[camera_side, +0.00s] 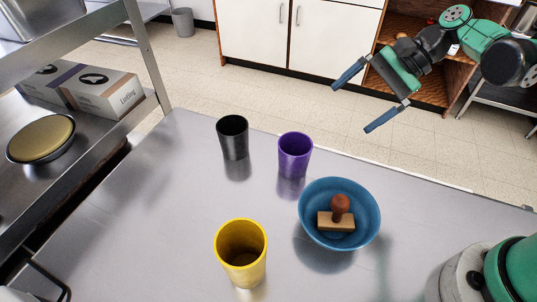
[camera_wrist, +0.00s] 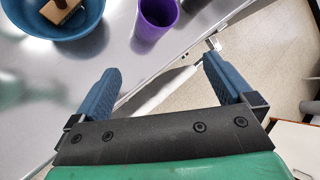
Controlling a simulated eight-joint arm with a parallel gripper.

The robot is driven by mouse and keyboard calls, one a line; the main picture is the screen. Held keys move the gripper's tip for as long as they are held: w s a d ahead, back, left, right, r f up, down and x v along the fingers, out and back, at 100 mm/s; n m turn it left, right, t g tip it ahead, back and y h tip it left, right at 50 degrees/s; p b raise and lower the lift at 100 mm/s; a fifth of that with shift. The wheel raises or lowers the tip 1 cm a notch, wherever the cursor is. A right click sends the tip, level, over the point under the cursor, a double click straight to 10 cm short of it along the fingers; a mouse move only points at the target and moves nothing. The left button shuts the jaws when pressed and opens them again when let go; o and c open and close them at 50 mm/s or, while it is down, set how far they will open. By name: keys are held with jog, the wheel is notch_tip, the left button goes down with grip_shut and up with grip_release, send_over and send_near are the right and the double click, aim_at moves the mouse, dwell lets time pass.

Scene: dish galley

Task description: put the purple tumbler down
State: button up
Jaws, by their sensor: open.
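The purple tumbler (camera_side: 295,156) stands upright on the metal table, between the black tumbler and the blue bowl. It also shows at the top of the wrist view (camera_wrist: 155,17), partly cut off by the frame edge. My gripper (camera_side: 362,101) is open and empty. It is raised up and to the right of the purple tumbler in the side view, apart from it. In the wrist view its two blue fingers (camera_wrist: 160,82) are spread wide with nothing between them, pointing toward the table edge.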

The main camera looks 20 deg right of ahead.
jog(key=s+d+r+n+t+h, duration=0.2)
jog(key=s+d+n+t+h, duration=0.3)
jog(key=n, duration=0.8)
jog(key=h, duration=0.3)
jog(key=shift+s+r, duration=0.4)
